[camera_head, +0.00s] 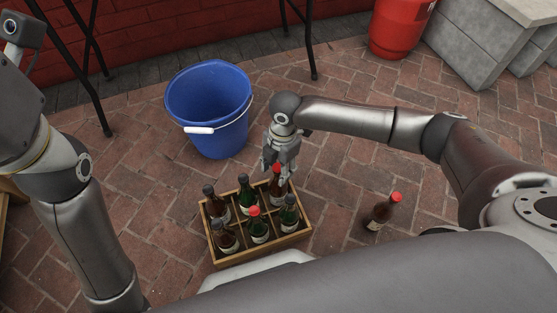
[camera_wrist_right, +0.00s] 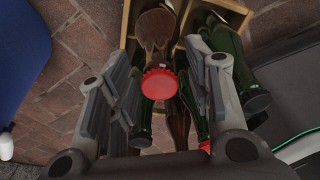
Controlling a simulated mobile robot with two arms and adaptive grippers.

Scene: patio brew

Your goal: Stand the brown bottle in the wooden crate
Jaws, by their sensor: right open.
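The wooden crate (camera_head: 306,232) sits on the brick paving, with bottles in its compartments. A brown bottle with a red cap (camera_head: 277,186) is upright in the back right compartment. In the right wrist view its red cap (camera_wrist_right: 159,83) lies between my fingers. My right gripper (camera_head: 279,163) is open, its fingers on either side of this bottle's top. The lower part of the bottle is hidden by the crate. Another brown bottle with a red cap (camera_head: 380,213) stands on the paving right of the crate. My left arm is at the left; its fingers are out of frame.
Several other green and brown bottles (camera_head: 246,190) fill the crate beside the held-over one. A blue bucket (camera_head: 212,105) stands behind the crate. A red gas cylinder (camera_head: 399,28) and grey stone blocks (camera_head: 470,40) are at the back right. Paving around the lone bottle is clear.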

